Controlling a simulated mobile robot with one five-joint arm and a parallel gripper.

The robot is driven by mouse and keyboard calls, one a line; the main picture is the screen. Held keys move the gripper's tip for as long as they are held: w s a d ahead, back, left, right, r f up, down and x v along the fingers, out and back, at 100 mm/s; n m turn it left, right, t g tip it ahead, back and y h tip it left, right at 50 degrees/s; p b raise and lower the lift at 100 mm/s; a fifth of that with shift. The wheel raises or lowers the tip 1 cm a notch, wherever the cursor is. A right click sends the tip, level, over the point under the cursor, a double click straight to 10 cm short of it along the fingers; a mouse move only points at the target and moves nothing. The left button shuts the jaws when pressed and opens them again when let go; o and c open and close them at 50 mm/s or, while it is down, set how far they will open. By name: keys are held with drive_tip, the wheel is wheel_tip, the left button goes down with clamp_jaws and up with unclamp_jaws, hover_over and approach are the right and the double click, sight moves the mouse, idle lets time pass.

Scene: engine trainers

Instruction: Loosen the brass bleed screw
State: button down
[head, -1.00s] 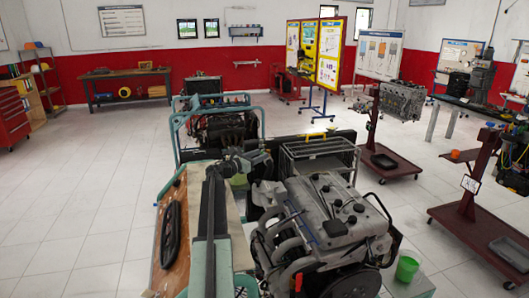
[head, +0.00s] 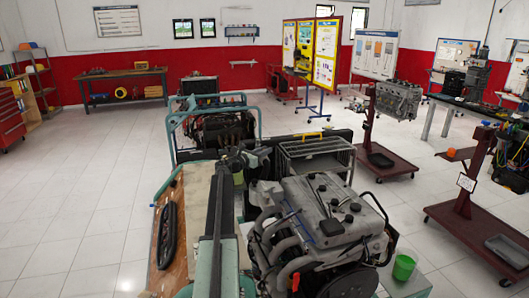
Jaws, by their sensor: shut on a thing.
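My dark arm reaches forward from the bottom of the head view, over the left side of the grey engine (head: 330,207). My gripper (head: 262,157) is at the arm's far end, small and dark, just behind the engine's far left corner. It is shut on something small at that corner. The brass bleed screw is too small, or too hidden by the gripper, to make out. I cannot see whether it has turned.
A wooden board (head: 168,258) with a black part (head: 167,236) lies left of my arm. A green bucket (head: 404,267) stands right of the engine. A grey wire rack (head: 318,158) is behind it.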

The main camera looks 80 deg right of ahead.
drive_tip(key=shift+a+n+t, duration=0.1)
drive_tip(key=shift+n+t, duration=0.2)
drive_tip(key=shift+t, duration=0.1)
drive_tip(key=n+t+h, duration=0.2)
drive_tip(key=t, duration=0.2)
drive_tip(key=shift+s+n, duration=0.1)
drive_tip(key=shift+n, duration=0.3)
drive_tip(key=n+t, duration=0.3)
drive_tip(key=t, duration=0.2)
drive_tip(key=n+t, duration=0.3)
drive_tip(key=t, duration=0.2)
drive_tip(key=shift+h, duration=0.3)
drive_tip(key=n+t+y, duration=0.1)
drive_tip(key=n+t, duration=0.1)
drive_tip(key=n+t+y, duration=0.1)
drive_tip(key=n+t, duration=0.1)
drive_tip(key=t, duration=0.1)
drive_tip(key=n+t+y, duration=0.1)
drive_tip(key=t, duration=0.1)
drive_tip(key=shift+d+n+y, duration=0.3)
drive_tip(key=shift+n+y, duration=0.1)
drive_tip(key=shift+a+n+t+y, duration=0.15)
drive_tip(key=shift+n+t+y, duration=1.55)
drive_tip(key=shift+t+y, duration=0.25)
drive_tip(key=shift+y, duration=0.25)
drive_tip(key=c, duration=1.3)
unclamp_jaws()
drive_tip(key=shift+c, duration=0.2)
drive_tip(key=shift+a, duration=0.15)
